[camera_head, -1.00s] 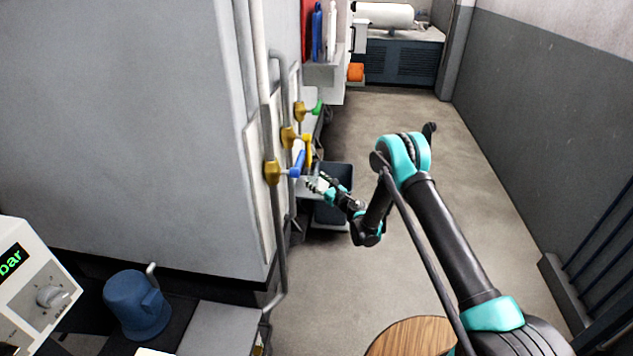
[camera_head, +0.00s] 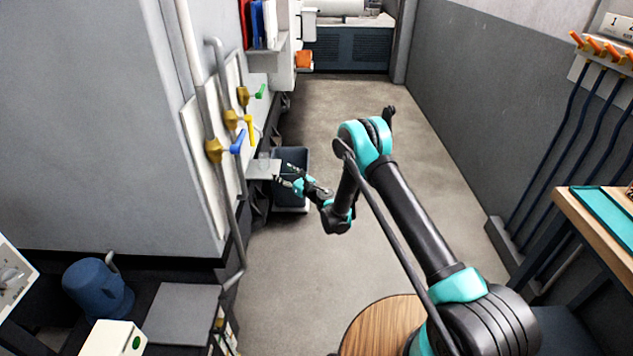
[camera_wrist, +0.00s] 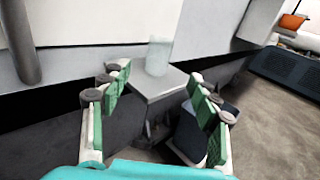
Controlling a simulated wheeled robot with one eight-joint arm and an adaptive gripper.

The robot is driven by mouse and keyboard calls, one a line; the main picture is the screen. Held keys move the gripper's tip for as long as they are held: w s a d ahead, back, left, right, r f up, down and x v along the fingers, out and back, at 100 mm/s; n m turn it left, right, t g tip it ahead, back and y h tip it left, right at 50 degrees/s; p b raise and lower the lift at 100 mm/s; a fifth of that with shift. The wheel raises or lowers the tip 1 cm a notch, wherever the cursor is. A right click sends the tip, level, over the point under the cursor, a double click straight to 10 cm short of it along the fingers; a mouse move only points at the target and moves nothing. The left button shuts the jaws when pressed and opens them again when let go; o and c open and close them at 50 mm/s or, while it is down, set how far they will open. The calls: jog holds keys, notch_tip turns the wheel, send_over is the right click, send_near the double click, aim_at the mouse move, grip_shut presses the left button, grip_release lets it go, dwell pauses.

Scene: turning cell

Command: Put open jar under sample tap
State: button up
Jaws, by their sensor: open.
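A translucent pale jar (camera_wrist: 158,57) stands upright on a small grey shelf (camera_wrist: 150,88), in the wrist view ahead of my gripper (camera_wrist: 157,78). No lid shows on it. In the head view the jar is faint on the shelf (camera_head: 262,172), below the valves on the wall panel. These valves have a blue handle (camera_head: 238,142), a yellow handle (camera_head: 250,130) and a green handle (camera_head: 260,91). The tap outlet above the jar cannot be made out. My gripper (camera_head: 284,176) is open and empty, just right of the shelf, its fingers apart from the jar.
A dark bin (camera_head: 291,197) stands on the floor beneath my gripper. A vertical pipe (camera_head: 228,160) runs beside the panel. A wooden table with a teal mat (camera_head: 605,215) is at the right. The aisle floor (camera_head: 345,105) is clear.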

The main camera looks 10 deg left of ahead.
jog(key=shift+d, duration=0.1)
jog(key=w+d+r+m+t+h, duration=0.3)
jog(key=w+d+r+m+h, duration=0.15)
jog(key=d+r+m, duration=0.45)
jog(key=w+d+r+m+t+h, duration=0.3)
jog(key=w+d+r+m, duration=0.25)
jog(key=d+r, duration=0.5)
jog(key=s+d+r+m+h, duration=0.25)
jog(key=d+m, duration=0.45)
jog(key=d, duration=0.4)
jog(key=s+d+r+m+h, duration=0.2)
jog(key=d+r+m+h, duration=0.3)
jog(key=d, duration=0.5)
jog(key=s+d+f+m+g+h, duration=0.1)
jog(key=s+d+f+m+g, duration=0.15)
jog(key=s+d+m, duration=0.65)
jog(key=s+d+f+m+g+h, duration=0.1)
jog(key=s+d+m+g, duration=0.3)
jog(key=s+d, duration=0.5)
jog(key=s+f+m+g+y, duration=0.1)
jog(key=s+f+m, duration=0.3)
jog(key=s, duration=0.9)
jog(key=s+a+f+m+g, duration=0.1)
jog(key=s+f+m+g, duration=0.2)
jog(key=s, duration=1)
jog(key=shift+s+f+m+g+y, duration=0.2)
jog(key=shift+f+m+g+y, duration=0.15)
jog(key=shift+m+g+y, duration=0.15)
